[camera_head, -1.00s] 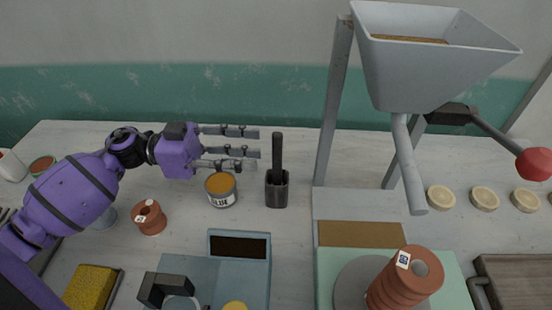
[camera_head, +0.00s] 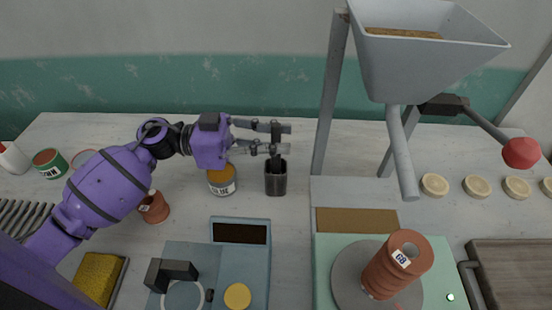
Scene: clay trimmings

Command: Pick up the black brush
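The black brush (camera_head: 276,134) stands upright in a dark square holder (camera_head: 276,178) on the table. Only its handle shows; its lower end is hidden inside the holder. My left gripper (camera_head: 283,138) comes in from the left at handle height. One finger passes behind the handle and the other in front, so the handle stands between them. Whether the fingers press on it I cannot tell. My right gripper is not in view.
A labelled can (camera_head: 222,181) stands just left of the holder, under my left gripper. A hopper (camera_head: 425,65) on posts and a terracotta coil piece (camera_head: 397,265) on a wheel stand to the right.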

